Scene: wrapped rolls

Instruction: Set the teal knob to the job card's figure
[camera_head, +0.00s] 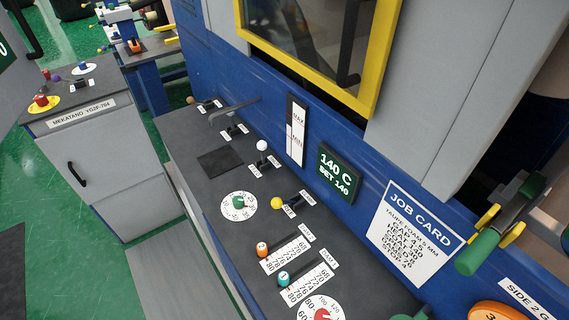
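The teal knob (284,278) is a small round slider knob with a white mark on top, on the dark console. It sits at the left end of its slot, beside a white number scale (308,284) that runs from about 80 at the left to 68 at the right. Its exact reading is hard to tell. The white job card (415,235) with a blue header hangs on the blue panel at right. Its title reads taupe foam 5 mm; the lines of figures below are too small to read surely. Neither of my grippers is in view.
An orange slider knob (262,249) with a similar scale sits just behind the teal one. A red dial (322,314), green dial (238,202), yellow-knobbed lever (278,203) and white-knobbed lever (262,146) stand nearby. A display (338,174) reads 140 C, set 140.

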